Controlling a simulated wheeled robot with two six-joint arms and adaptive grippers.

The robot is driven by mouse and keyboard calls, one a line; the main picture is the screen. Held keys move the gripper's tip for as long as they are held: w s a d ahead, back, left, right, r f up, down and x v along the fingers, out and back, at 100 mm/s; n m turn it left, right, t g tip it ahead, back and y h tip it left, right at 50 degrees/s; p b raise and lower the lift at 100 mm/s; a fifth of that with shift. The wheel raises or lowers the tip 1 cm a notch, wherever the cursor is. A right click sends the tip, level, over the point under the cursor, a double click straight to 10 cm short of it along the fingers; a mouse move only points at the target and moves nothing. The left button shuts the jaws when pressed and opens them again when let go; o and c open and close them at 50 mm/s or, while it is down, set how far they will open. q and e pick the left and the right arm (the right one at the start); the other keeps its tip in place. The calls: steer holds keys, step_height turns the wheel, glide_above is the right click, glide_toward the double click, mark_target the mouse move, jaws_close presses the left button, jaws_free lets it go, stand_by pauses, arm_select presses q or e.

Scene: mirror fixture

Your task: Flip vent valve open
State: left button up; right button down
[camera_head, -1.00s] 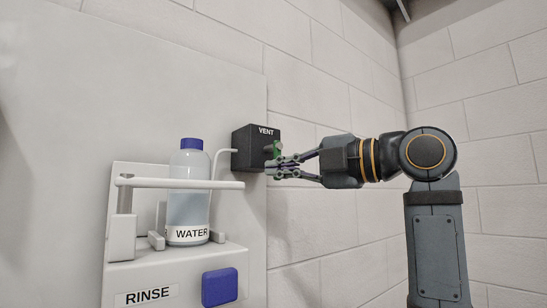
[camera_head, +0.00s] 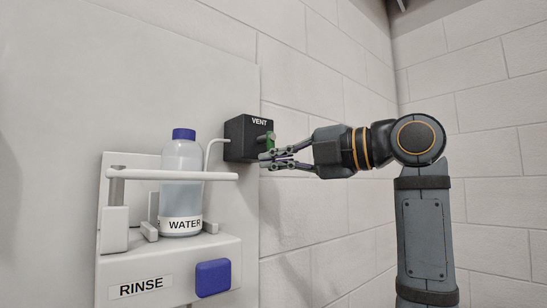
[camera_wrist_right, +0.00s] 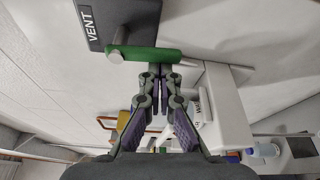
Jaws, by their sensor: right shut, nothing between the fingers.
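The dark vent box (camera_head: 248,139), labelled VENT, is fixed at the panel's right edge. Its green lever (camera_head: 270,143) hangs down from a grey pivot on the box's side. The lever fills the upper middle of the right wrist view (camera_wrist_right: 150,54). My right gripper (camera_head: 266,160) is shut and empty, its fingertips close to the lower half of the lever. In the wrist view its fingertips (camera_wrist_right: 160,72) meet just beside the lever's edge; I cannot tell if they touch it. My left gripper is out of view.
A water bottle (camera_head: 182,190) with a blue cap stands on the RINSE holder (camera_head: 220,249), behind a white rail (camera_head: 200,176). A blue block (camera_head: 213,278) is on the holder's front. A pale tube (camera_head: 208,153) runs to the vent box. Brick wall lies behind my right arm.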

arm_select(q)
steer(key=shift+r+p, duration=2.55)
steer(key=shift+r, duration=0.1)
arm_select(e)
steer(key=shift+w+d+r+n+h, duration=0.95)
steer(key=shift+w+d+n, duration=0.35)
steer(key=shift+d+n, duration=0.9)
step_height(320, 180, down, 6)
steer(key=a+b, duration=0.2)
steer(key=b, duration=0.2)
arm_select(q)
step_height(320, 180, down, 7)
steer(key=b, duration=0.2)
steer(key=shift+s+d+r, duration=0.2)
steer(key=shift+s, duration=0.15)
arm_select(e)
steer(key=s+d+r, duration=0.5)
steer(key=s+d, duration=0.1)
steer(key=s, duration=0.1)
steer(key=shift+s+d+n, duration=0.3)
steer(key=shift+s+d, duration=0.05)
